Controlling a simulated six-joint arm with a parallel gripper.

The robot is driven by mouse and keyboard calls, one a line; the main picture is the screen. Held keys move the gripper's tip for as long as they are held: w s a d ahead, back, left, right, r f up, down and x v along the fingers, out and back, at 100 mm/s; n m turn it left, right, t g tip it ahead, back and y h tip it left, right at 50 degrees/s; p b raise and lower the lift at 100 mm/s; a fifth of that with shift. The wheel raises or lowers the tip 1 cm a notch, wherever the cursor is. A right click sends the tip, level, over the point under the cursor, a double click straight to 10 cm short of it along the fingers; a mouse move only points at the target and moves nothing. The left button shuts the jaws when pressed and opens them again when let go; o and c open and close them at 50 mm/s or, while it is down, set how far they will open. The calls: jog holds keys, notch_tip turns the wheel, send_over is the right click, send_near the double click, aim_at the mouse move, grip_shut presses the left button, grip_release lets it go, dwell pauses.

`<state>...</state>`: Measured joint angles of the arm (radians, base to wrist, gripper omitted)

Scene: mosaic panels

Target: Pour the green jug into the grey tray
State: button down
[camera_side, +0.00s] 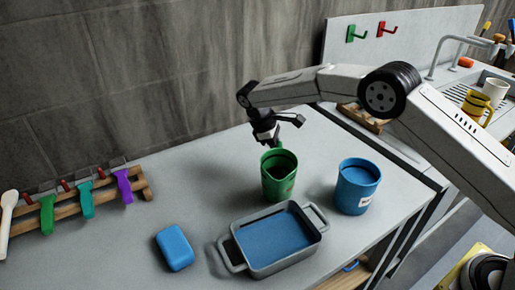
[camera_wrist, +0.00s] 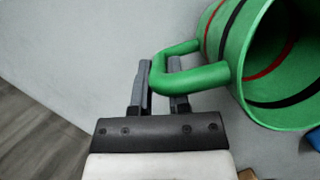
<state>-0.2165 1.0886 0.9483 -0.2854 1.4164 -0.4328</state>
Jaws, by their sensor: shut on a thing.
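The green jug (camera_side: 280,183) looks upright behind the grey tray; I cannot tell whether its base touches the counter. My gripper (camera_side: 273,140) is at its rear upper side. In the wrist view my gripper (camera_wrist: 163,82) is shut on the handle of the green jug (camera_wrist: 222,45), one finger on each side. The jug's open mouth shows at right, with red and black bands; its inside is dark and I cannot make out its contents. The grey tray (camera_side: 236,256), with two side handles, stands in front of the jug and has a flat blue surface inside.
A blue container (camera_side: 355,190) with a white label stands right of the green jug. A blue block (camera_side: 174,248) lies left of the tray. A wooden rack (camera_side: 92,194) with coloured utensils is at far left. The counter between rack and jug is clear.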

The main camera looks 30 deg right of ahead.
jog(key=shift+w+d+f+g+y, duration=0.15)
jog(key=shift+f+g+y, duration=0.1)
jog(key=shift+f, duration=0.1)
jog(key=shift+w+d+f+g+y, duration=0.1)
jog(key=shift+w+f+g+y, duration=0.05)
jog(key=shift+f+g, duration=0.15)
jog(key=shift+f, duration=0.1)
jog(key=shift+r, duration=2)
